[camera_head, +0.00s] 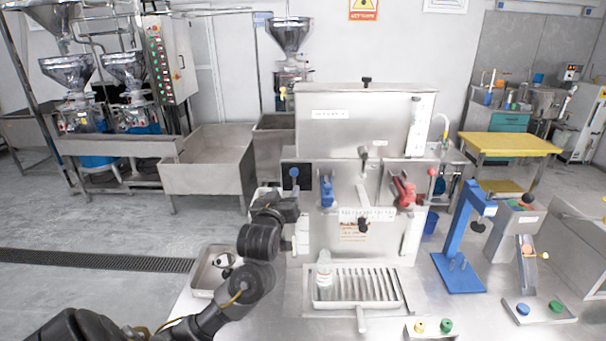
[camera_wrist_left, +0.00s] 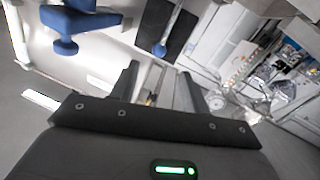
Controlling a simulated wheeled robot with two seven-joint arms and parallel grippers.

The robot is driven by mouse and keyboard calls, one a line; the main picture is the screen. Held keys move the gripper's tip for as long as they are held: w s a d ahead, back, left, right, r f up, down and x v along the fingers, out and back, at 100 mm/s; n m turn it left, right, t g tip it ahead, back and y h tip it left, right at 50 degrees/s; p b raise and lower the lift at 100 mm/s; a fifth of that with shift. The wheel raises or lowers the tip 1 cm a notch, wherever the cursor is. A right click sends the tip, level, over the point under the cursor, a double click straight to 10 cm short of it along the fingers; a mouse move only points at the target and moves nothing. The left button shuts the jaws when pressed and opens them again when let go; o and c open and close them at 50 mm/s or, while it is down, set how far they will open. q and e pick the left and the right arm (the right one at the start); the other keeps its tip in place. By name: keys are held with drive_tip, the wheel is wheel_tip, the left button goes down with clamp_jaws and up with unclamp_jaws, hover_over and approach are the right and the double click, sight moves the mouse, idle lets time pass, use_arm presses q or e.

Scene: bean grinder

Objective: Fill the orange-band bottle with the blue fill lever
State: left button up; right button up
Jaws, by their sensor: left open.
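A small white bottle with a faint orange-red band (camera_head: 324,270) stands upright at the left end of the slotted drip tray (camera_head: 372,302). Above it is a steel filling machine (camera_head: 352,122). A lever with a blue ball knob (camera_head: 294,173) sits on a dark plate at the machine's left; it shows at the top of the left wrist view (camera_wrist_left: 159,50). A blue tap (camera_head: 327,190) is just right of it, also in the left wrist view (camera_wrist_left: 70,28). My left gripper (camera_head: 288,197) is open and empty, just below the blue-knob lever. My right gripper is out of view.
A red tap (camera_head: 404,190) and red-knob lever (camera_head: 432,173) are on the machine's right.

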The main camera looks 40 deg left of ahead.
sight(293, 174)
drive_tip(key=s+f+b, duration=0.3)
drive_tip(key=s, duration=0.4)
use_arm(q)
drive_tip(key=x, duration=0.7)
drive_tip(key=shift+w+d+b, duration=0.1)
drive_tip(key=shift+w+b, duration=0.15)
drive_tip(key=shift+b, duration=0.05)
drive_tip(key=shift+w+a+r, duration=0.15)
drive_tip(key=shift+w+a, duration=0.35)
drive_tip(key=shift+a, duration=0.05)
drive_tip(key=shift+r, duration=0.2)
drive_tip(key=shift+w+f, duration=0.1)
drive_tip(key=shift+w, duration=0.25)
drive_tip(key=shift+s, duration=0.2)
drive_tip(key=c, duration=0.5)
clamp_jaws()
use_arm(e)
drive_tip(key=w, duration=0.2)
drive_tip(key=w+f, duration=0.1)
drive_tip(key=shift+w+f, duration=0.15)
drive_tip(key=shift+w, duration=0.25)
